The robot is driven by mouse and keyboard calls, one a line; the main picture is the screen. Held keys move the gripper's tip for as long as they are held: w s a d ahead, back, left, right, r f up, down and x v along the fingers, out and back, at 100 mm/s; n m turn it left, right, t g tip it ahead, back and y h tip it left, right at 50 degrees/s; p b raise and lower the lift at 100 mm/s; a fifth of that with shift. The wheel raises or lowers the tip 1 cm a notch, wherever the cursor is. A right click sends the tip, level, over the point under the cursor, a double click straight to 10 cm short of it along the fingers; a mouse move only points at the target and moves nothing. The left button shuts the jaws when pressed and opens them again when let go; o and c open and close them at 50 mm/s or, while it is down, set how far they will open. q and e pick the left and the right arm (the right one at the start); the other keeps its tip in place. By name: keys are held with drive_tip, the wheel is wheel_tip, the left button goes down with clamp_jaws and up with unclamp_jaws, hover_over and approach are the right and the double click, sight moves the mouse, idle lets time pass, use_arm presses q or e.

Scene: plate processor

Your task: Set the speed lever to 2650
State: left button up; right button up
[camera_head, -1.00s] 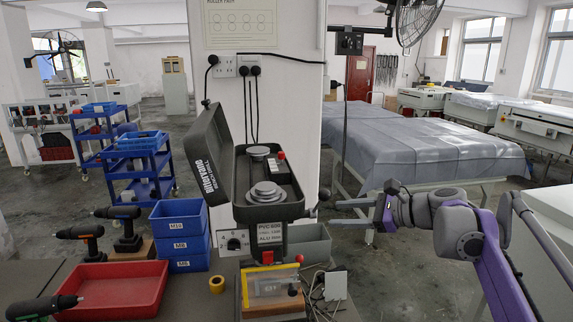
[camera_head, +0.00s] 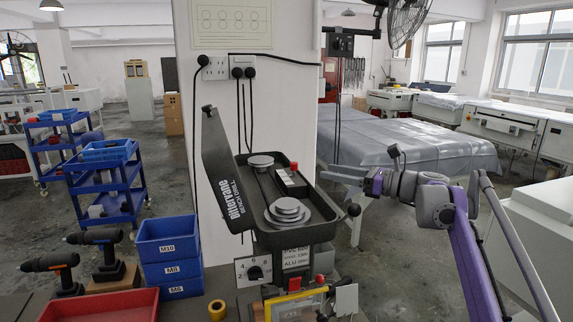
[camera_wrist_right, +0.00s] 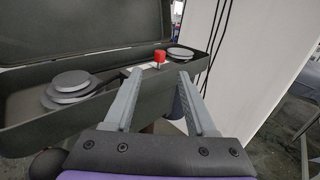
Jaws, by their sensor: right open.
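The bench drill (camera_head: 295,240) stands with its belt-cover lid (camera_head: 215,165) open, showing stepped pulleys (camera_head: 288,210) in its tray. A small red knob (camera_head: 293,166) on a white plate sits between the pulleys, apparently the speed lever. It also shows in the right wrist view (camera_wrist_right: 159,57). My right gripper (camera_head: 325,171) is open and empty at the right side of the tray, pointing at it. In the wrist view its fingertips (camera_wrist_right: 160,74) lie either side of the line to the red knob, which appears beyond them, not between them. The speed scale's figures are unreadable. My left gripper is out of view.
A black ball-ended handle (camera_head: 352,210) sticks out at the drill's right, below my right gripper. The white pillar (camera_head: 285,110) stands close behind with hanging cables. Blue bins (camera_head: 168,250) and a red tray (camera_head: 100,308) are at the left.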

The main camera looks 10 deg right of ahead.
sight(299, 177)
drive_tip(key=p+x, duration=0.1)
drive_tip(key=x, duration=0.9)
clamp_jaws()
idle(1.3)
